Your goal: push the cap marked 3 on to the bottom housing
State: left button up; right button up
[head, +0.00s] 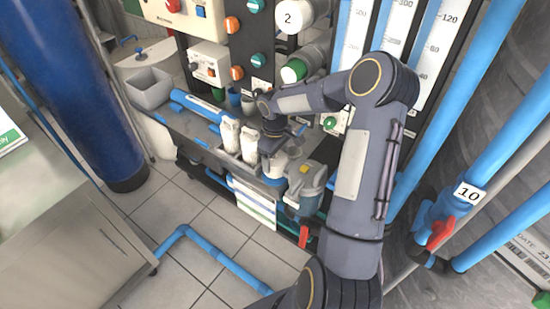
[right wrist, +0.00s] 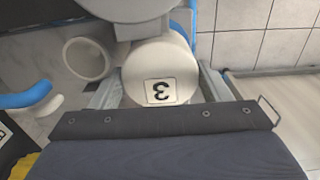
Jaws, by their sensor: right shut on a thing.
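The cap marked 3 (right wrist: 160,85) is white and round, its number facing the camera in the right wrist view. It sits between the two fingers of my right gripper (right wrist: 158,92), which is shut on it. In the head view my right gripper (head: 272,145) points down over the front shelf, and the cap is mostly hidden there. Two white housings show on the panel: the upper one (head: 297,15) bears a 2. The lower visible one (head: 294,70) has a green end and lies above and right of the gripper. I cannot tell if another housing is hidden behind my arm. My left gripper is not in view.
White filters (head: 229,135) stand just left of the gripper, and a grey pump (head: 306,185) stands to its right. An open white cylinder (right wrist: 88,58) is beside the cap in the wrist view. Blue pipes (head: 470,190) run at the right.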

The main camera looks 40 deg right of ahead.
jog(key=shift+r+p, duration=1.95)
jog(key=shift+r, duration=1.1)
